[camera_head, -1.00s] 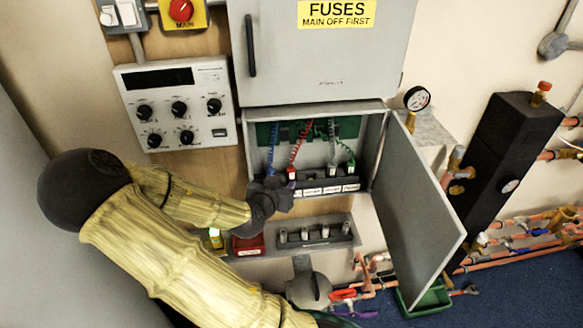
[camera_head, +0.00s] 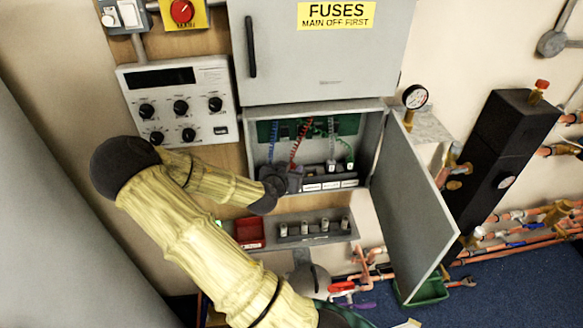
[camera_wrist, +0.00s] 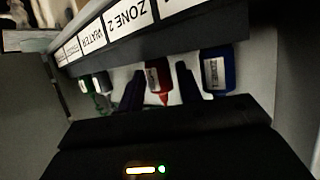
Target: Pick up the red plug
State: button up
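The red plug (camera_wrist: 158,82) shows in the wrist view, hanging below the label strip with a pale label on its side. The two dark fingers of my gripper (camera_wrist: 160,88) stand on either side of it, with narrow gaps showing. My gripper is open around the plug; I cannot tell whether a finger touches it. In the head view, my gripper (camera_head: 292,178) is at the left part of the plug row inside the open grey box (camera_head: 376,150). It hides the red plug there; the red coiled cord (camera_head: 301,140) shows above it.
A blue plug (camera_wrist: 217,72) is close beside the right finger in the wrist view. A green plug (camera_wrist: 86,84) and a whitish plug (camera_wrist: 103,84) are to the left. The box's open door (camera_head: 415,200) stands to the right. A lower shelf (camera_head: 313,230) holds several sockets.

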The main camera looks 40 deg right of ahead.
jog(key=shift+w+d+f, duration=0.2)
jog(key=shift+w+d, duration=0.05)
jog(key=shift+d, duration=0.1)
jog(key=c, duration=0.7)
jog(key=shift+r, duration=0.1)
